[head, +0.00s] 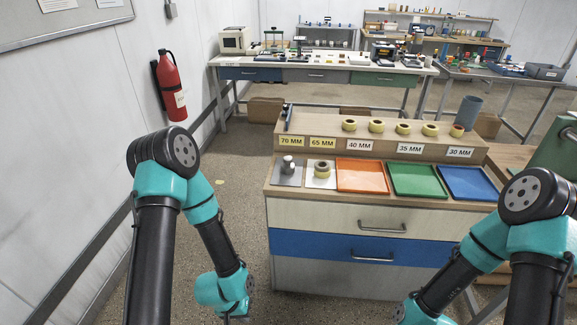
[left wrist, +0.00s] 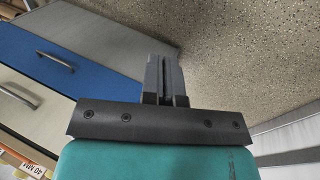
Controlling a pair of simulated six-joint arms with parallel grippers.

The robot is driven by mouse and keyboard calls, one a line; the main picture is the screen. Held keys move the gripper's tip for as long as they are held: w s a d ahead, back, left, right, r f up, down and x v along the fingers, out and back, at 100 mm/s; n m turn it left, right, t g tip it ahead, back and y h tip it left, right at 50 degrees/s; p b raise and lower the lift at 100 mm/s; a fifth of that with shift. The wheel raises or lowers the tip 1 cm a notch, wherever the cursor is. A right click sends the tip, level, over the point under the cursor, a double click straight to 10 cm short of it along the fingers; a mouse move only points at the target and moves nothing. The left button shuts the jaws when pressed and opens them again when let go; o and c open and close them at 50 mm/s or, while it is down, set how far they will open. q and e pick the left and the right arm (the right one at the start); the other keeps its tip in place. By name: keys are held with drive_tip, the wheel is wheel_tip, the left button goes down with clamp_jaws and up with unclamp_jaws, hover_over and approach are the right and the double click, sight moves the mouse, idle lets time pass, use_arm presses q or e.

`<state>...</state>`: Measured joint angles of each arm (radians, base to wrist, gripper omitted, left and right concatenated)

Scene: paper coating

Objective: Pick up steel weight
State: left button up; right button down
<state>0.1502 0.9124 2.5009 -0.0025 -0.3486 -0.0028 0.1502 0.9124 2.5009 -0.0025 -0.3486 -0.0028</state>
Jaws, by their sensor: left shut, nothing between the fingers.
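The steel weight (head: 288,164) is a small silvery cylinder on the grey plate (head: 285,179) at the left end of the cabinet top. My left gripper (left wrist: 164,65) is shut and empty in the left wrist view, over bare floor beside the cabinet front.
A tape roll (head: 322,170) sits on a white sheet right of the weight. Orange (head: 361,175), green (head: 417,180) and blue (head: 467,183) trays follow. A raised shelf (head: 380,128) with several rolls and size labels stands behind. Floor left of the cabinet is free.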

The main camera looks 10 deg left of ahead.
use_arm(q)
drive_tip(key=o, duration=1.6)
drive_tip(key=shift+o, duration=0.2)
